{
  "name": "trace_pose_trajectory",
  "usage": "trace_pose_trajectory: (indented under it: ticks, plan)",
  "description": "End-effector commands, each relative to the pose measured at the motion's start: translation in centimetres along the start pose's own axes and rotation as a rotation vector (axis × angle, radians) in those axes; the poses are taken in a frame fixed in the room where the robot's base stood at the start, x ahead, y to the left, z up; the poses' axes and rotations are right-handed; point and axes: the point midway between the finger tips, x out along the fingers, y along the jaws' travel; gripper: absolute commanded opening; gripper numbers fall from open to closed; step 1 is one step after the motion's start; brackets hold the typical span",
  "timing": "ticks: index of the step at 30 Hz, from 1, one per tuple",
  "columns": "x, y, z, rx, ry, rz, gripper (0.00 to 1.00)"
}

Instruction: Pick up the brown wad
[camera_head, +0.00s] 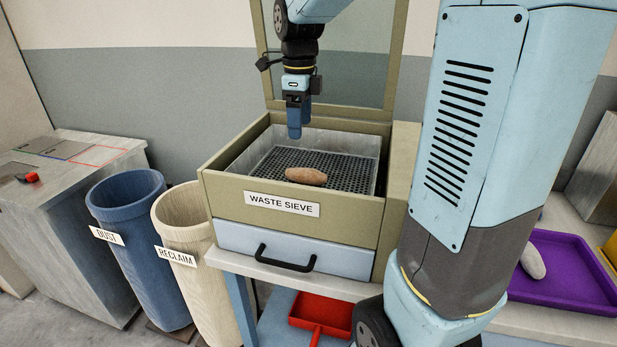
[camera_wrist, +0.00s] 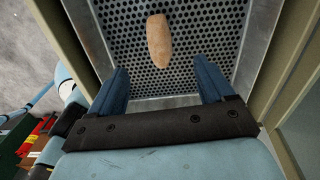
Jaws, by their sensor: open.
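The brown wad (camera_head: 306,176) lies on the perforated dark mesh inside the waste sieve (camera_head: 225,195), towards the front of the mesh. In the wrist view the wad (camera_wrist: 158,40) is an oblong shape, lying lengthwise up the picture, a little beyond the fingertips and between their lines. My gripper (camera_head: 294,131) points down above the back left part of the sieve, apart from the wad. In the wrist view my gripper (camera_wrist: 160,75) has its two blue fingers wide apart with nothing between them.
The sieve box has raised walls and a tall back panel (camera_head: 340,75). A blue DUST bin (camera_head: 130,250) and a cream RECLAIM bin (camera_head: 195,270) stand at left. A purple tray (camera_head: 570,275) with a pale wad (camera_head: 532,261) is at right. A red dustpan (camera_head: 318,312) lies below.

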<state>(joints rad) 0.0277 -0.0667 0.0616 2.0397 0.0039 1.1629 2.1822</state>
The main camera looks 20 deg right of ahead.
Motion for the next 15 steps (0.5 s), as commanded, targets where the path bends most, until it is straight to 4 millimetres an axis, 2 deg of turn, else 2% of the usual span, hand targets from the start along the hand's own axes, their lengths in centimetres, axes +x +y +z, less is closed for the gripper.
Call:
trace_pose_trajectory:
  ticks: [5, 15]
  plan:
    - [1.5, -0.1, 0.1, 0.029, 0.005, 0.008, 0.81]
    - [7.2, -0.1, 0.1, 0.026, 0.005, 0.007, 0.81]
